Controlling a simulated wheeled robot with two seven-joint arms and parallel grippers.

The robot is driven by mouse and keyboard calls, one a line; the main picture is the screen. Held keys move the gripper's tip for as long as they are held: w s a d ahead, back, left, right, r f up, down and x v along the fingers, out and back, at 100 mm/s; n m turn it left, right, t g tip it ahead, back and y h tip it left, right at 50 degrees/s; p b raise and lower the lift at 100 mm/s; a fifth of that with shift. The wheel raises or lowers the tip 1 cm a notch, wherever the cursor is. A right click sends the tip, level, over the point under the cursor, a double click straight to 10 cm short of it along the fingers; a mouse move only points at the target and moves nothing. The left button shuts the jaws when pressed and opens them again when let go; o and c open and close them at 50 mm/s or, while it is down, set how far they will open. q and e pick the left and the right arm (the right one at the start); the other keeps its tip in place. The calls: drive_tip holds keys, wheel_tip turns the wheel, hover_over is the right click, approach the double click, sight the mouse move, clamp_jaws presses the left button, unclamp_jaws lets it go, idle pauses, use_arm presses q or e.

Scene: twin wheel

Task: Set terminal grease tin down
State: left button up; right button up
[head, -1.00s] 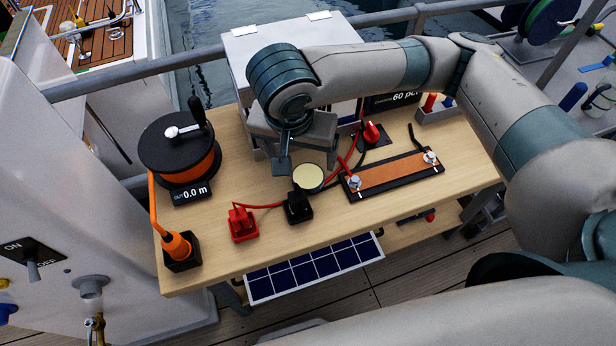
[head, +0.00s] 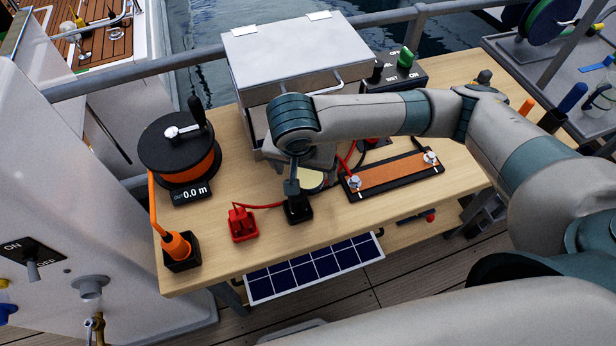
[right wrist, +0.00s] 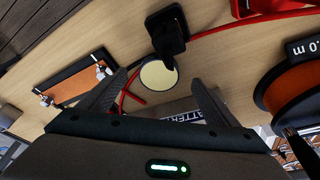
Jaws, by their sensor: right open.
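The terminal grease tin, a small round tin with a cream lid (head: 313,181), stands on the wooden workbench (head: 330,230), just behind a black clamp (head: 297,208). My right gripper (head: 305,178) is over the tin from behind and hides part of it in the head view. The fingers look apart from the lid, and the jaws are open. My left gripper is out of view.
A red clamp (head: 242,224) and its red lead lie left of the tin. A copper-coloured bar (head: 392,174) with two bolts is to the right. A cable reel (head: 180,150) stands at the left. A grey box (head: 285,50) is behind. The bench front is clear.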

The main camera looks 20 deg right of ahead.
sight(308, 176)
drive_tip(key=shift+w+d+f+p, duration=0.2)
drive_tip(key=shift+w+f+p, duration=0.1)
drive_tip(key=shift+f, duration=0.05)
drive_tip(key=x, duration=0.1)
drive_tip(key=p+x, duration=0.1)
drive_tip(key=x, duration=0.1)
drive_tip(key=shift+w+d+r, duration=0.1)
drive_tip(key=shift+w+d, duration=0.1)
drive_tip(key=shift+w, duration=0.1)
drive_tip(key=shift+w+f, duration=0.15)
drive_tip(key=shift+f, duration=0.5)
drive_tip(key=c, duration=1.5)
drive_tip(key=shift+r, duration=0.1)
